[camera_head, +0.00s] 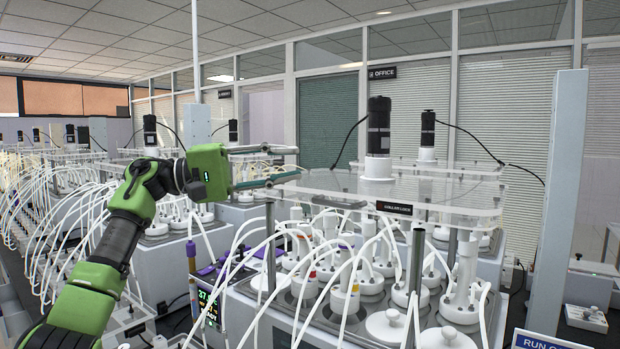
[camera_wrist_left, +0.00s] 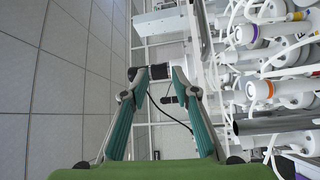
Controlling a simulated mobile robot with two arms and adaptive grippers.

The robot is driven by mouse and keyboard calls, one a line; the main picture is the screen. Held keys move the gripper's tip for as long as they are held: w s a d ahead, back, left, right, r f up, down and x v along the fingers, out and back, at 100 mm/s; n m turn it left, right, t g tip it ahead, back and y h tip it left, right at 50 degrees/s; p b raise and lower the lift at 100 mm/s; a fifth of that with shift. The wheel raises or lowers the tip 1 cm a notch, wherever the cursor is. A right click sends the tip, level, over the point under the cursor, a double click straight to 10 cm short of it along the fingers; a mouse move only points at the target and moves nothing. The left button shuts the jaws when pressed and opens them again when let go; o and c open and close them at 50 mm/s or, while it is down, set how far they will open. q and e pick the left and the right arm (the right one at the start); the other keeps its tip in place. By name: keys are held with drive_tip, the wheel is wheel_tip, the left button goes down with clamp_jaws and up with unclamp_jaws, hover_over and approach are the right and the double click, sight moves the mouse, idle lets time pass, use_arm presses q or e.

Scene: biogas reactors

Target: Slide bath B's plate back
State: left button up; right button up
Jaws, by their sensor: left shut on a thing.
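A clear plate (camera_head: 440,193) with a black label on its front edge lies over the nearest bath (camera_head: 315,318), on thin posts. A black motor (camera_head: 379,125) on a white collar stands upright on it. My left gripper (camera_head: 297,165) comes in from the left and is shut on the plate's left edge, one finger above and one below. In the left wrist view, the gripper's (camera_wrist_left: 158,73) teal fingers reach toward the motor; the clear plate is hard to make out there. No letter naming the bath is readable. My right gripper is not in view.
White bottles (camera_head: 345,297) with many looping tubes crowd the bath under the plate. A second motor (camera_head: 427,130) stands behind, on another bath. A tall grey post (camera_head: 558,200) rises at the right. More tubed baths fill the left side.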

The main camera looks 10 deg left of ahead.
use_arm(q)
drive_tip(key=shift+s+a+f, duration=0.45)
drive_tip(key=shift+s+f, duration=0.05)
drive_tip(key=shift+f, duration=0.05)
idle(0.4)
